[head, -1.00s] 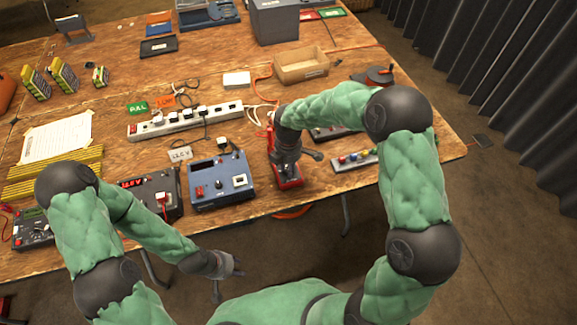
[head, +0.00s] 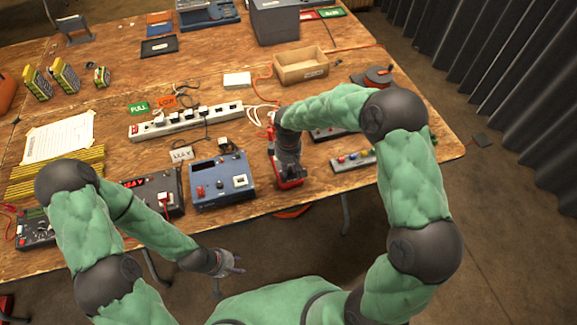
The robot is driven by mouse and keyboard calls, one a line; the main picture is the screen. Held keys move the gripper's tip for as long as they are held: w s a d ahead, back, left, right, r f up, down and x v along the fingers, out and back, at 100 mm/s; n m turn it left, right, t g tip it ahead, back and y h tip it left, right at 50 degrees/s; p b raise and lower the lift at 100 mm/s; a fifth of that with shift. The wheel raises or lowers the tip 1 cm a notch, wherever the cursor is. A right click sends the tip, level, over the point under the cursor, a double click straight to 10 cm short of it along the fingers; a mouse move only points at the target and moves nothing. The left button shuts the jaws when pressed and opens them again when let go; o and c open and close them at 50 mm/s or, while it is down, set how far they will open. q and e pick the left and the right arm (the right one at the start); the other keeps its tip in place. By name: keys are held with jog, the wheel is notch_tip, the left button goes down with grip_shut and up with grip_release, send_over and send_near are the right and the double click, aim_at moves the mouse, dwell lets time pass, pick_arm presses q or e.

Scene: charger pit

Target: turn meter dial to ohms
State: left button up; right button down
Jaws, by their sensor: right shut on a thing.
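A red device (head: 289,184), likely the meter, lies near the front edge of the table, right of the blue unit. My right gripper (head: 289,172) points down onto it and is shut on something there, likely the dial. The gripper and wrist hide the dial, so its setting cannot be read. My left gripper (head: 236,264) hangs in front of the table edge, low and clear of everything, with its fingers apart and empty.
The blue power unit (head: 221,181) stands close left of my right gripper. A strip with coloured buttons (head: 352,159) is to its right. A white power strip (head: 185,122) and an open cardboard box (head: 301,66) lie behind. A black meter-like box (head: 35,231) is at far left.

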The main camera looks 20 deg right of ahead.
jog(key=m, duration=0.3)
jog(key=shift+m, duration=0.4)
jog(key=m, duration=0.3)
jog(key=shift+m+b, duration=0.3)
jog(key=shift+b, duration=0.05)
jog(key=m+b, duration=0.1)
jog(key=m, duration=0.5)
jog(key=shift+m, duration=0.3)
jog(key=c, duration=1)
grip_release()
jog(key=shift+c, duration=0.2)
